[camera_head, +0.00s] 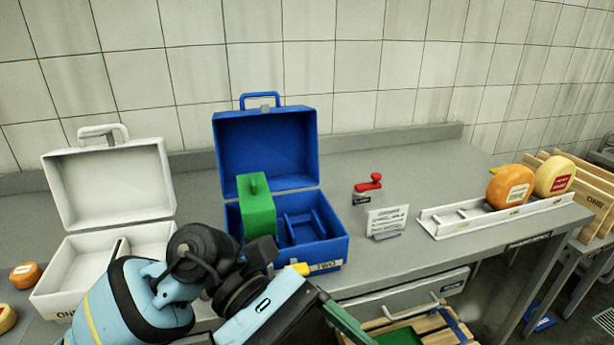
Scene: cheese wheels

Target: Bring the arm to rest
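My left arm (140,305), light blue with black joints, comes in from the lower left and bends in front of the two open cases. A dark part at its end (260,252) overlaps the front left of the blue case. I cannot make out two fingertips there or anything held. My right gripper is not in view. The blue case (266,145) stands open on the table, and a green block (256,207) with a small knob is in its left part. The white case (108,185) stands open and looks empty where visible.
Two cheese wheels, orange (511,187) and yellow (553,177), stand on a white rack (495,219) at right. Small cheeses (25,275) lie at left. A drawer (402,296) and wooden crate (452,325) are below.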

